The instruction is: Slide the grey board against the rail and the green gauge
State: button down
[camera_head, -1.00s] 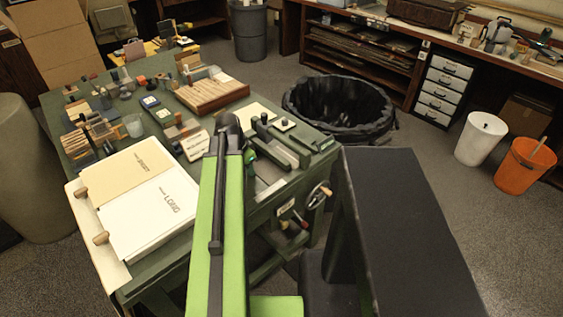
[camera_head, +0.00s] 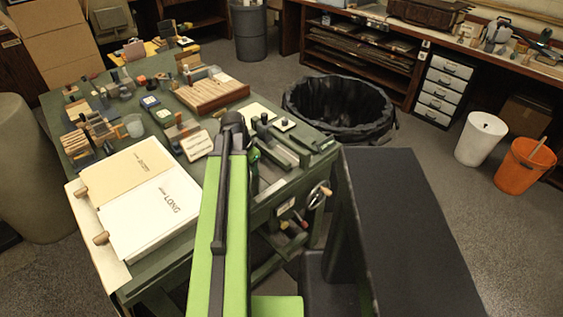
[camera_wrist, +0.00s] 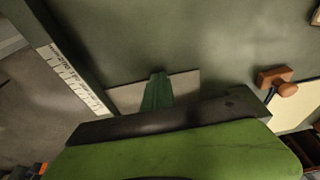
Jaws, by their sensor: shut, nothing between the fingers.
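The grey board (camera_wrist: 126,96) is a flat pale plate on the dark green table in the wrist view. Its near side is hidden by my wrist. The rail (camera_wrist: 62,46) is a long dark bar at the left, with a white scale along its outer side. The board's left end lies close to the rail; I cannot tell whether they touch. My gripper (camera_wrist: 158,76) is shut and empty, its narrow dark green fingers over the board's middle. In the head view my arm hides most of this spot. I cannot make out the green gauge with certainty.
A wooden-handled item (camera_wrist: 278,80) lies right of the board. In the head view, a white LONG folder (camera_head: 150,215) covers the table's near left. Wooden blocks (camera_head: 210,92) and small jars crowd the far side. A black-lined bin (camera_head: 340,108) stands beyond the table.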

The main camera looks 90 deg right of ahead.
dwell(0.3)
jog(key=p+v, duration=0.5)
jog(key=shift+d+r, duration=0.2)
jog(key=shift+d, duration=0.05)
jog(key=shift+f, duration=0.1)
